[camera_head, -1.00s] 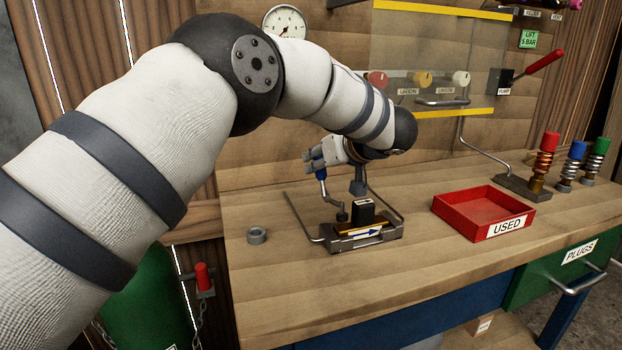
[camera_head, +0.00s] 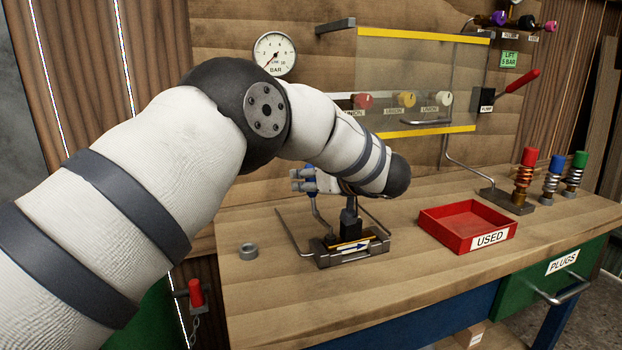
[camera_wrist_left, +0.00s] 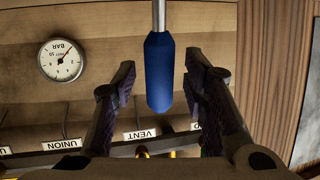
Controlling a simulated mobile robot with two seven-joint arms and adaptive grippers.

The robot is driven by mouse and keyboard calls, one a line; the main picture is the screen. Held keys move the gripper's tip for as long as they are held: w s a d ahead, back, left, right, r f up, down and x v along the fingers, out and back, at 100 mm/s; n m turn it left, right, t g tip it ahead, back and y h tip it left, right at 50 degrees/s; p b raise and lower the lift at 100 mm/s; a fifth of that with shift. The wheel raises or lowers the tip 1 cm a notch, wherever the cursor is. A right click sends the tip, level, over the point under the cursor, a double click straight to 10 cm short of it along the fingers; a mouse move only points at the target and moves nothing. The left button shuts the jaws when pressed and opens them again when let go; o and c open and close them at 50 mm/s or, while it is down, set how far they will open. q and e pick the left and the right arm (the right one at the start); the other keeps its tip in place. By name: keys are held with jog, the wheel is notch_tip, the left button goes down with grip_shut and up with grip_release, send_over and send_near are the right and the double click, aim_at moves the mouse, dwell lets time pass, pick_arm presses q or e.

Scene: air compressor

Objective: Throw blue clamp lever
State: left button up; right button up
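The blue clamp lever (camera_head: 310,168) rises from a metal clamp fixture (camera_head: 352,256) on the wooden bench, its rod slanting up to a blue grip partly hidden by my left gripper (camera_head: 303,180). In the left wrist view, the blue grip (camera_wrist_left: 159,75) hangs on a metal rod between the two spread fingers of my left gripper (camera_wrist_left: 161,68), with visible gaps on both sides. My left gripper is open around the grip, not closed on it. A black block (camera_head: 350,226) sits on the fixture. My right gripper is out of view.
A red USED tray (camera_head: 467,227) stands right of the fixture. Several spring plugs (camera_head: 552,180) stand at the back right. A pressure gauge (camera_head: 275,54) and a clear panel (camera_head: 410,80) are behind. Bench space in front is clear.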

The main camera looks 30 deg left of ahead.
pick_arm(q)
jog(key=v, duration=1.2)
jog(key=shift+f, duration=0.1)
